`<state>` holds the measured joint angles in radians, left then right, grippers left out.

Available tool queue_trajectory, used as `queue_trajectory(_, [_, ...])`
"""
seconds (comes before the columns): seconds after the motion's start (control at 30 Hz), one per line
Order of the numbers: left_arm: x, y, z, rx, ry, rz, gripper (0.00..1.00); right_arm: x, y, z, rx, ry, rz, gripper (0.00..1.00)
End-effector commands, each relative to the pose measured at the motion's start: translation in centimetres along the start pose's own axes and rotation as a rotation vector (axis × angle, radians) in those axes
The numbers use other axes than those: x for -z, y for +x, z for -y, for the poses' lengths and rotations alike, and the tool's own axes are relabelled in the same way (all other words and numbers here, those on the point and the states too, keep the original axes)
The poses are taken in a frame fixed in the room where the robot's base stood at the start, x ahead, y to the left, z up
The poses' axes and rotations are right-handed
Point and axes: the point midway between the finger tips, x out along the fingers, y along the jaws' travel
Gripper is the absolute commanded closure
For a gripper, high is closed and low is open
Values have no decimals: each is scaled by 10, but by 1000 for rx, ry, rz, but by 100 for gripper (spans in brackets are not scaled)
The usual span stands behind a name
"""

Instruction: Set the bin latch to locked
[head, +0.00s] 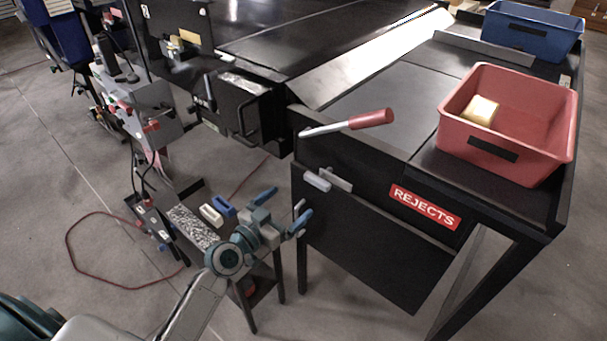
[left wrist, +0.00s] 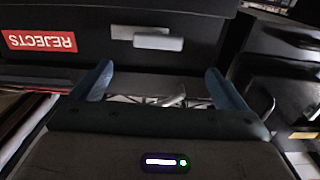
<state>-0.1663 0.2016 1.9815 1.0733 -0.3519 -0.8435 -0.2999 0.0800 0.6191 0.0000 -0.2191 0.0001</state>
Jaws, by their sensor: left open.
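The bin latch is a pale grey bar (head: 317,181) with a lighter plate (head: 337,180) beside it, on the black front of the rejects bin, left of the red REJECTS label (head: 425,208). In the left wrist view the bar (left wrist: 158,43) shows upside down above the fingers, with the label (left wrist: 40,41) at left. My left gripper (head: 283,209) is open, its blue fingers below and left of the latch and apart from it. It also shows in the left wrist view (left wrist: 160,84), with nothing held. My right gripper is not in view.
A red-handled lever (head: 370,118) sticks out above the latch. A red bin (head: 540,145) holding a pale yellow block (head: 482,110) stands on the table, with a blue bin (head: 530,30) behind. A small shelf stand with blocks is left of my gripper.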

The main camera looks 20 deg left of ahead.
Motion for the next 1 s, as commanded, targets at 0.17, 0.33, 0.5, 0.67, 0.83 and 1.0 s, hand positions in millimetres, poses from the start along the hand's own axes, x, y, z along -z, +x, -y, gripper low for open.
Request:
queue_trajectory(0.17, [3, 30, 0, 1, -5, -1, 5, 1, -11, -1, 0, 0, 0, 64])
queue_trajectory(0.33, [2, 63, 0, 1, -5, 1, 5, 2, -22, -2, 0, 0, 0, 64])
queue_trajectory(0.5, [0, 88, 0, 1, -4, 3, 5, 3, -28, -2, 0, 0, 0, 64])
queue_trajectory(0.67, [-1, 100, 0, 0, -3, 3, 5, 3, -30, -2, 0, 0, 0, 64])
queue_trajectory(0.83, [-2, 102, 0, 0, -2, 3, 5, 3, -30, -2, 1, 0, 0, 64])
queue_trajectory(1.0, [-2, 102, 0, 0, -1, 3, 11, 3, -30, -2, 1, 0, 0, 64])
